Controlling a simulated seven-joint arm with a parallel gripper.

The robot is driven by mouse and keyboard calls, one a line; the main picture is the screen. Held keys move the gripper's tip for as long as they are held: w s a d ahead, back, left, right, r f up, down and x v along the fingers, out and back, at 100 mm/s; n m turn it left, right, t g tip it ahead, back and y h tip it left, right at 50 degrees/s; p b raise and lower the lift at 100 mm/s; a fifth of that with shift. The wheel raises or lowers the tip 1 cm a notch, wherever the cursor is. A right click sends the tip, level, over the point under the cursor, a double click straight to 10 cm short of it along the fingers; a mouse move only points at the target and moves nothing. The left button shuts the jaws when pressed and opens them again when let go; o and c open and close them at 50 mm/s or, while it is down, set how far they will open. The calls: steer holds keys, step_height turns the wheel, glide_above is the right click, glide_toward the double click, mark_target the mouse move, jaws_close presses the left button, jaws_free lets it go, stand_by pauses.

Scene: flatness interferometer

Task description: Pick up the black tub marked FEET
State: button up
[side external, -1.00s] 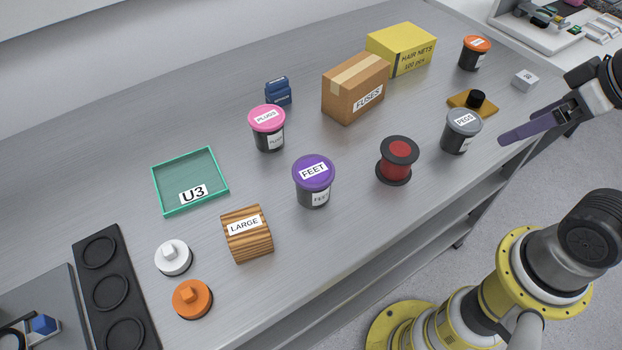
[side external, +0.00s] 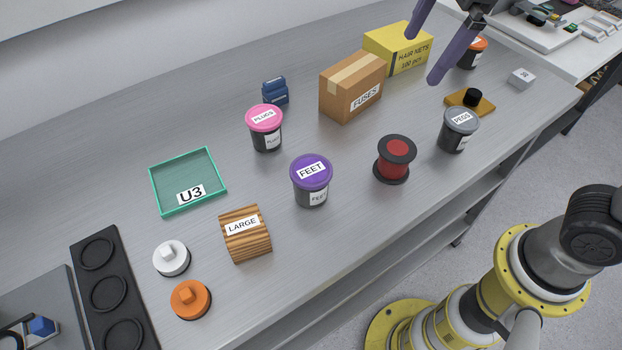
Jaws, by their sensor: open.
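The black tub marked FEET (side external: 312,181) stands upright on the grey bench near its front edge, with a purple lid and white labels on lid and side. My gripper (side external: 424,60) is at the upper right, above the bench near the yellow box. Its two purple fingers are spread apart with nothing between them. It is well away from the FEET tub, up and to the right.
A red spool (side external: 395,158) stands right of the tub, a PLUGS tub (side external: 265,128) behind left, and a LARGE wooden block (side external: 245,234) front left. The FUSES box (side external: 351,87), HAIR NETS box (side external: 399,48) and PEGS tub (side external: 459,130) stand farther right. A green U3 tray (side external: 217,208) lies left.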

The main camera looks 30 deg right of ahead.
steer(key=w+a+f+n+g, duration=0.1)
steer(key=w+a+f+n, duration=0.15)
steer(key=a, duration=0.35)
steer(key=w+a+f+n+g, duration=0.1)
steer(key=w+a+f+n, duration=0.15)
steer(key=a, duration=0.25)
glide_toward(313, 168)
steer(key=shift+w+a+f+g+h, duration=0.1)
steer(key=shift+w+a+g+h, duration=0.15)
steer(key=shift+w+g+h, duration=0.2)
steer(key=shift+s+a+f, duration=0.15)
steer(key=shift+f, duration=0.1)
step_height(313, 168, down, 8)
steer(key=shift+a+f, duration=0.15)
steer(key=shift+f, duration=2.5)
steer(key=c, duration=1.1)
steer(key=shift+r, duration=0.1)
steer(key=shift+c, duration=0.3)
